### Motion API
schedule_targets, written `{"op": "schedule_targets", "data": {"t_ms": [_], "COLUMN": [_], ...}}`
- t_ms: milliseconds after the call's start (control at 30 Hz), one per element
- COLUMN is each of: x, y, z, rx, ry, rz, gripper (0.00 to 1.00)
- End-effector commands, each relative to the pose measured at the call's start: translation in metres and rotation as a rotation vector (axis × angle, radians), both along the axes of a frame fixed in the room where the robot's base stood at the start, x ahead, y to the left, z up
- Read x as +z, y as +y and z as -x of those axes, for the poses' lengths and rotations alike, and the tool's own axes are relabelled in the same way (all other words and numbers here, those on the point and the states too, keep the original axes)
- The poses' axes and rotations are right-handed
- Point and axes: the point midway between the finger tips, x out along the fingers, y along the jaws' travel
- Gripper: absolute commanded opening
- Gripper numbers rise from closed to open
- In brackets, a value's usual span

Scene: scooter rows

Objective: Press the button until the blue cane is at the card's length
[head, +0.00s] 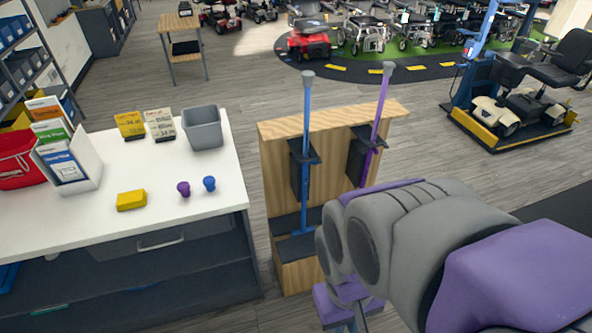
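The blue cane (307,120) stands upright in the left black holder of a wooden stand (335,133); its grey top rises above the stand. A purple cane (381,108) stands in the right holder, its lower part hidden by my arm. A yellow card (130,124) and a cream card (159,124) stand on the white counter; their print is too small to read. I cannot make out a button on the blue cane. My gripper (346,316) is low in front of the stand, cut by the bottom edge; its fingers cannot be made out clearly.
The white counter (110,215) at left holds a grey bin (202,127), a yellow block (131,200), small purple (183,188) and blue (209,184) pieces, a leaflet holder (75,168) and a red basket (18,160). Scooters stand behind. Floor between counter and stand is narrow.

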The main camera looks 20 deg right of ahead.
Motion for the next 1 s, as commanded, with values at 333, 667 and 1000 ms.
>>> {"op": "schedule_targets", "data": {"t_ms": [333,667,1000], "x": [0.0,0.0,0.0], "y": [0.0,0.0,0.0], "z": [0.0,0.0,0.0], "rx": [0.0,0.0,0.0], "ry": [0.0,0.0,0.0], "rz": [0.0,0.0,0.0], "gripper": [0.0,0.0,0.0]}}
